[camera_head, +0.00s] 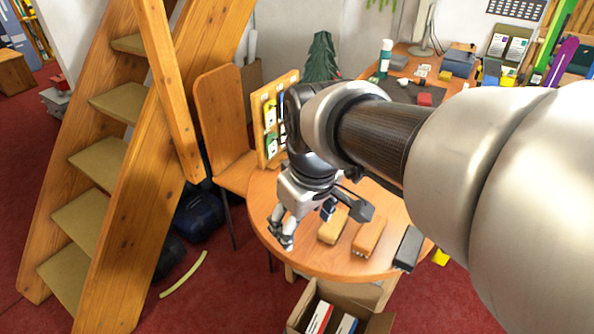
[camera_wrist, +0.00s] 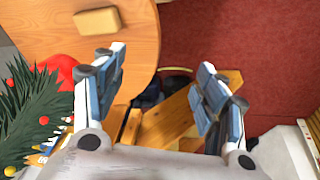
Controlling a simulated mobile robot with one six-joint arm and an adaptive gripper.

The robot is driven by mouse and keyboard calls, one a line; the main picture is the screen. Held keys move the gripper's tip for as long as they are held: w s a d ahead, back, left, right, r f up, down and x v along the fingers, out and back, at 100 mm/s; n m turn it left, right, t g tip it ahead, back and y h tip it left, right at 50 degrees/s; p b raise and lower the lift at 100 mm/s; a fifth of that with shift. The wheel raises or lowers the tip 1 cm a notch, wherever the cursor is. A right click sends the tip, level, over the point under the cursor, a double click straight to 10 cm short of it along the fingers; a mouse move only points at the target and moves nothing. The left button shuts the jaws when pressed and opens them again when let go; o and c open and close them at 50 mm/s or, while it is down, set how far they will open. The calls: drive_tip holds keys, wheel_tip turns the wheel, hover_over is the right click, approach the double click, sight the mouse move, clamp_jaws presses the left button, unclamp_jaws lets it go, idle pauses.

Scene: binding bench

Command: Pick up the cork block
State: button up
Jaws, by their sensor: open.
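A tan block (camera_head: 333,226), which looks like the cork block, lies on the round wooden table (camera_head: 290,258) near its front edge. A block of the same tan colour (camera_wrist: 97,20) shows at the upper left of the wrist view, lying flat and clear of the jaws. My gripper (camera_head: 303,226) is open and empty, above the table's left part and to the left of the tan block in the head view. In the wrist view my gripper (camera_wrist: 162,66) has nothing between its fingers. My arm hides part of the table.
An orange-brown block (camera_head: 369,237) and a dark grey block (camera_head: 408,248) lie to the right of the tan one. A card rack (camera_head: 268,120) and small Christmas tree (camera_head: 321,58) stand behind. A cardboard box (camera_head: 345,298) is below the front edge. Wooden stairs (camera_head: 127,190) rise at left.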

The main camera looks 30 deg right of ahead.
drive_tip(key=o, duration=0.4)
drive_tip(key=w+d+r+n+g+p, duration=0.1)
drive_tip(key=w+d+n+p, duration=0.1)
drive_tip(key=w+d+p, duration=0.2)
drive_tip(key=w+d, duration=0.3)
drive_tip(key=shift+d+g+p, duration=0.25)
drive_tip(key=shift+g+p, duration=0.05)
drive_tip(key=o, duration=0.3)
drive_tip(key=w+d+f+p, duration=0.1)
drive_tip(key=d, duration=0.1)
drive_tip(key=w+d+f+n+p, duration=0.1)
drive_tip(key=d, duration=0.1)
drive_tip(key=w+d+f+n+g+p, duration=0.1)
drive_tip(key=d, duration=0.2)
drive_tip(key=shift+w+f, duration=0.1)
drive_tip(key=shift+w, duration=0.25)
drive_tip(key=b, duration=0.3)
hover_over(334, 221)
drive_tip(key=f, duration=1.2)
drive_tip(key=shift+w+a+f, duration=0.15)
drive_tip(key=shift+w+f, duration=0.25)
drive_tip(key=f, duration=0.2)
drive_tip(key=s+f+b, duration=0.1)
drive_tip(key=f, duration=0.1)
drive_tip(key=shift+f, duration=0.65)
